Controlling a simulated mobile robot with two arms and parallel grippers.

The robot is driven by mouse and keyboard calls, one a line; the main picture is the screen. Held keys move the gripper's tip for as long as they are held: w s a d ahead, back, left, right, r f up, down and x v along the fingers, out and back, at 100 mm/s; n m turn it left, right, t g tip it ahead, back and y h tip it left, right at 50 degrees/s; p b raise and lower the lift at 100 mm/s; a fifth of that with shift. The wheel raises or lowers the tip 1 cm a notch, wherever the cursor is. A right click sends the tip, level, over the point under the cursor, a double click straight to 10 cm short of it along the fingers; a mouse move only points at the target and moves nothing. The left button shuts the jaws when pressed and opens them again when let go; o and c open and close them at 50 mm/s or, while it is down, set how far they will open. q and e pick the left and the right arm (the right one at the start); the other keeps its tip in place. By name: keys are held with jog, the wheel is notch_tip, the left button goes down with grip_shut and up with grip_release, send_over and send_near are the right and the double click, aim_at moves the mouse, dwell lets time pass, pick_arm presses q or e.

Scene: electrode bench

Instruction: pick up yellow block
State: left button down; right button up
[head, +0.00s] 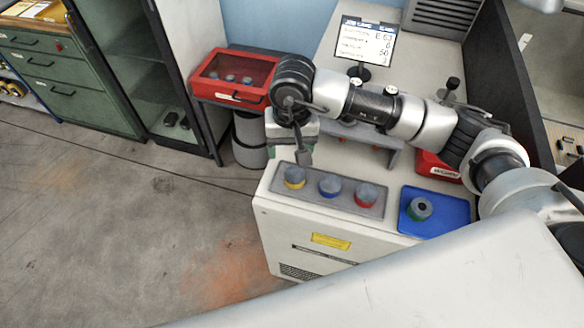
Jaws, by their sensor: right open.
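The yellow block (294,177), a short cylinder with a grey top and a yellow band, stands upright at the left end of a grey holder (312,189) on the white bench. The blue block (330,186) and the red block (366,195) stand to its right in the same holder. My right gripper (304,158) points down just above and behind the yellow block, open and empty. I cannot tell how large the gap is, and the fingers are seen nearly edge-on. My left gripper is not in view.
A blue tray (448,221) with a green block (420,209) lies on the bench's right. A red case (238,96) with several blocks stands behind left. A red bin (437,170) and a display (368,40) are farther back. Open floor (130,240) lies left.

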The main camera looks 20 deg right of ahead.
jog(key=p, duration=0.2)
send_over(294, 174)
notch_tip(294, 174, down, 5)
jog(key=shift+w, duration=0.1)
jog(key=f+p, duration=0.1)
jog(key=f, duration=0.1)
jog(key=f+p, duration=0.1)
jog(key=f, duration=0.2)
jog(key=shift+s+p, duration=0.2)
jog(key=shift+p, duration=0.1)
jog(key=shift+f, duration=0.25)
jog(key=shift+w, duration=0.1)
jog(key=c, duration=1)
